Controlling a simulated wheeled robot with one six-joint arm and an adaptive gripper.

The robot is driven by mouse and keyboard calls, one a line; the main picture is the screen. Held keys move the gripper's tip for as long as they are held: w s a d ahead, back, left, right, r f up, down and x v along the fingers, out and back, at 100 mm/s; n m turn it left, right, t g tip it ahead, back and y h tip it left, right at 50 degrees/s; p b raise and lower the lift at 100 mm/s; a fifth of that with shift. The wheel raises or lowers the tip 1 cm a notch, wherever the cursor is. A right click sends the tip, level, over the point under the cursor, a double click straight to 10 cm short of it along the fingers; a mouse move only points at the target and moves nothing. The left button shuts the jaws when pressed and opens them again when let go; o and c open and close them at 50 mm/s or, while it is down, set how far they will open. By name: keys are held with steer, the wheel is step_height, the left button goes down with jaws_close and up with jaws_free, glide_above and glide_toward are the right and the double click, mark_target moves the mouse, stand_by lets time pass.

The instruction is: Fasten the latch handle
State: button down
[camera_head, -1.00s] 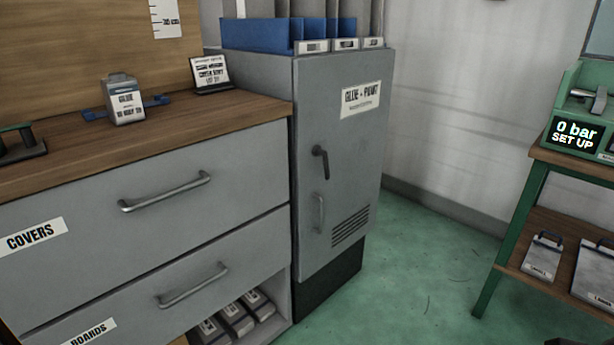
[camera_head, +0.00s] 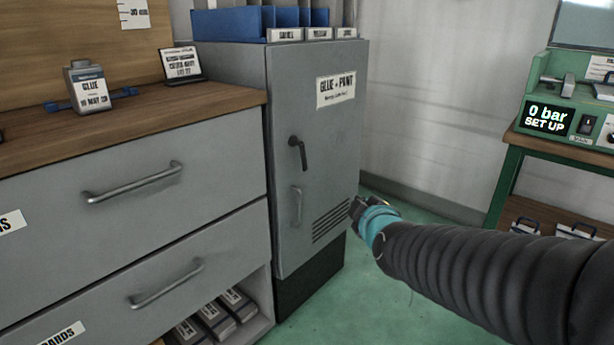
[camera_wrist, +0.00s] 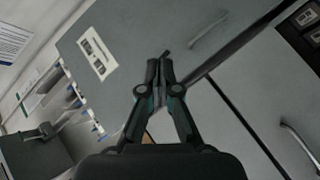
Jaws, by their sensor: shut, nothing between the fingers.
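The latch handle (camera_head: 300,155) is a dark lever on the door of the grey glue and paint cabinet (camera_head: 320,190). It hangs mostly downward, slightly tilted. The door looks flush with the cabinet front. A grey pull bar (camera_head: 297,207) sits below the lever. My gripper (camera_head: 358,208) is in front of the cabinet, to the right of and lower than the lever in the head view. In the wrist view my gripper (camera_wrist: 160,62) is shut and empty, pointing toward the door. A dark tip of the lever (camera_wrist: 166,53) shows just beyond the fingertips; the rest is hidden.
A drawer unit (camera_head: 130,225) with bar handles adjoins the cabinet on the left. Blue trays (camera_head: 228,24) stand on the cabinet top. A green bench (camera_head: 510,170) with a pressure device (camera_head: 567,105) is at the right. Green floor (camera_head: 400,290) is clear before the cabinet.

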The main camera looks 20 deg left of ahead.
steer(key=w+a+f+n+t+y+b, duration=0.1)
steer(key=a+n, duration=0.3)
steer(key=a, duration=0.4)
steer(key=w+a+f+n+t+b, duration=0.1)
steer(key=a+f+n+t, duration=0.1)
steer(key=a, duration=0.6)
steer(key=shift+f+n+t+y, duration=0.25)
steer(key=shift+n+t+y, duration=0.15)
steer(key=shift+n+t, duration=0.5)
steer(key=shift+w, duration=0.1)
glide_toward(293, 147)
step_height(293, 147, down, 4)
steer(key=w+a, duration=0.2)
steer(key=w, duration=0.1)
steer(key=w+d, duration=0.1)
steer(key=w, duration=0.1)
steer(key=shift+w+d+r, duration=0.2)
steer(key=shift+w+r, duration=0.1)
steer(key=shift+r, duration=0.1)
